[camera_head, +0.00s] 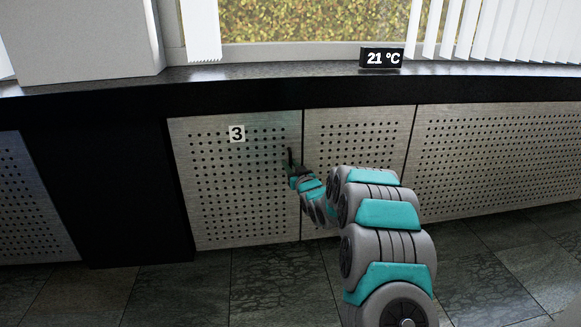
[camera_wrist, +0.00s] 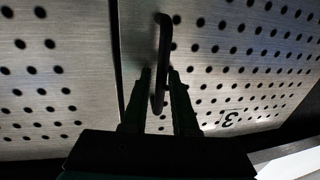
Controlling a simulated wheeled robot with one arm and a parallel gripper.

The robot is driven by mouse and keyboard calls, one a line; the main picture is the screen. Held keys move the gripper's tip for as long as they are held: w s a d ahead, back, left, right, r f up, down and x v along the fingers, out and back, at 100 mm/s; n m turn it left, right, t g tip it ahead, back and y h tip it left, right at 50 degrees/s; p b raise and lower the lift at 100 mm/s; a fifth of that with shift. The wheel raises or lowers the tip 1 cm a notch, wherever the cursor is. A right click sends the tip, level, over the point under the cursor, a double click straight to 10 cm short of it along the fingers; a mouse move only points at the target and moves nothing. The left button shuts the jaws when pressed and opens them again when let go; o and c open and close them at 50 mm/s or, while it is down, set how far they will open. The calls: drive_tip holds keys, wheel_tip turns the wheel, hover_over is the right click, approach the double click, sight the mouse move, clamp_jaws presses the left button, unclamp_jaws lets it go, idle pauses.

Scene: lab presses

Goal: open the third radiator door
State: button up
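The third radiator door (camera_head: 225,195) is a perforated metal panel marked with a "3" label (camera_head: 237,134), and it looks shut, flush with its neighbour. The label appears upside down in the wrist view (camera_wrist: 228,118). A dark handle (camera_wrist: 161,60) stands out from the door near the seam with the neighbouring panel. In the head view the handle (camera_head: 290,157) is small and partly hidden by my arm. My gripper (camera_wrist: 159,72) has one finger on each side of the handle, with a narrow gap showing between them. In the head view my gripper (camera_head: 293,170) is at the door's upper right.
A neighbouring perforated panel (camera_head: 360,125) lies right of the door, with a longer one (camera_head: 500,150) beyond. A dark sill (camera_head: 280,72) runs above, carrying a "21 °C" display (camera_head: 381,58). A dark section (camera_head: 100,200) lies left. The tiled floor (camera_head: 270,290) before the door is clear.

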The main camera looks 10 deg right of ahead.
drive_tip(key=shift+c, duration=0.4)
clamp_jaws()
drive_tip(key=shift+f, duration=0.1)
idle(0.9)
